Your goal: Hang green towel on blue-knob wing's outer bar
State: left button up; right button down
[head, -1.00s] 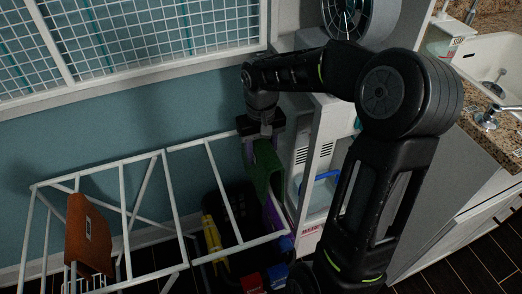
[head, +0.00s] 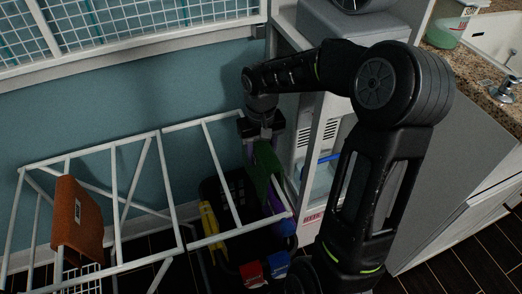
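The green towel (head: 266,167) hangs below my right gripper (head: 266,132), whose fingers look closed on its top edge. The gripper is at the far end of the right-hand wing of a white drying rack (head: 115,200). The blue knob (head: 286,227) is at that wing's near right corner. The wing's outer bar (head: 287,203) runs beside the towel and is partly hidden by it and the gripper. I cannot tell whether the towel lies over the bar or only next to it. My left gripper is out of view.
An orange-brown towel (head: 76,220) hangs on the rack's left part. Under the wing are a dark bin (head: 225,190), a yellow object (head: 211,228) and red boxes (head: 252,272). A purple item (head: 275,198) is behind the towel. A white shelf unit (head: 307,165) stands close on the right.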

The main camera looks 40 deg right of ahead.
aim_at(261, 143)
jog(key=shift+f+b, duration=0.8)
jog(key=shift+f, duration=0.7)
jog(key=c, duration=0.6)
grip_release()
jog(key=shift+c, duration=0.2)
jog(key=shift+o, duration=0.6)
jog(key=shift+r+p, duration=2.95)
jog(key=shift+r, duration=0.55)
